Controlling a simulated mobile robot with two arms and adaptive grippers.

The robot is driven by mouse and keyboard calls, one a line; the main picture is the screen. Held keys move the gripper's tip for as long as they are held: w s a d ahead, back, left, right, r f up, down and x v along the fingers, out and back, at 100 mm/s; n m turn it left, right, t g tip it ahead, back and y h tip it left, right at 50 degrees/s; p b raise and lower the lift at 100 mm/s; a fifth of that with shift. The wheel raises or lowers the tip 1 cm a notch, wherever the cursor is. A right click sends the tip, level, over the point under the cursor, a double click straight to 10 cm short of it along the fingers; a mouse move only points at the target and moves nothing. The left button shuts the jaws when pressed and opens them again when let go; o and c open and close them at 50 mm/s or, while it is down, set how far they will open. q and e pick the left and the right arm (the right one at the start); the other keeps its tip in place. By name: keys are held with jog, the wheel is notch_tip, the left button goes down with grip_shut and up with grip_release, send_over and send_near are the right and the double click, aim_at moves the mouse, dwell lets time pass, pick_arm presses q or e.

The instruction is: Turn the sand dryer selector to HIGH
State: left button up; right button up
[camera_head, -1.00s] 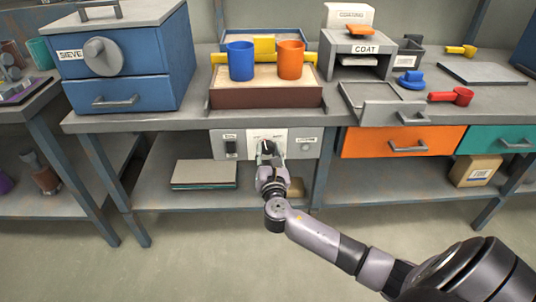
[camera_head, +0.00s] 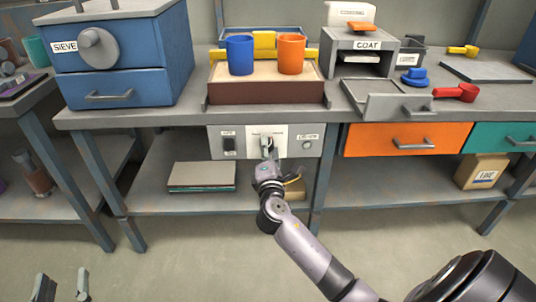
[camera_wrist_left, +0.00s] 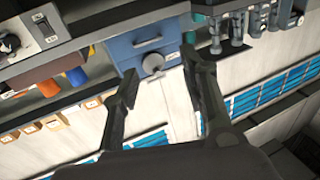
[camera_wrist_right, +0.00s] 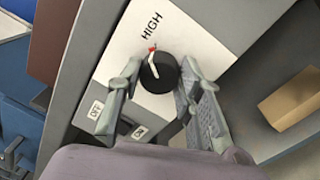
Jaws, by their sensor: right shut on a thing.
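The sand dryer selector is a round black knob (camera_wrist_right: 160,74) on a white plate (camera_head: 280,132) in the grey control panel under the bench. A white pointer with a red tip on the knob faces the printed HIGH label (camera_wrist_right: 151,26) in the right wrist view. My right gripper (camera_wrist_right: 160,70) is shut on the knob, one finger at each side. In the head view the right gripper (camera_head: 268,153) covers most of the knob. My left gripper (camera_head: 63,288) is open and empty at the bottom left, over the floor; its spread fingers also show in the left wrist view (camera_wrist_left: 158,64).
An ON/OFF switch (camera_head: 229,147) and a round button (camera_head: 306,145) flank the selector plate. The sand tray (camera_head: 265,94) with blue and orange cups stands above. The orange drawer (camera_head: 405,139) is to the right. A lower shelf (camera_head: 150,195) lies below the panel.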

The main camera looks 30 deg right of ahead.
pick_arm(q)
jog(key=shift+s+d+r+t+h+b, duration=0.1)
jog(key=shift+s+r+t+h+b, duration=0.1)
jog(key=shift+r+t, duration=0.55)
jog(key=shift+s+d+r+t+h+b, duration=0.1)
jog(key=shift+r+t+h, duration=0.15)
jog(key=shift+r, duration=0.8)
jog(key=shift+s+d+r+t+h+b, duration=0.15)
jog(key=shift+r+t, duration=0.45)
jog(key=shift+r, duration=0.3)
pick_arm(e)
jog(key=shift+f+m, duration=0.1)
jog(key=shift+m, duration=1.2)
pick_arm(q)
jog(key=shift+a, duration=0.1)
pick_arm(e)
jog(key=o, duration=1.2)
jog(key=shift+s+a, duration=0.1)
jog(key=v, duration=1.1)
jog(key=shift+s+a, duration=0.25)
jog(key=shift+s, duration=0.1)
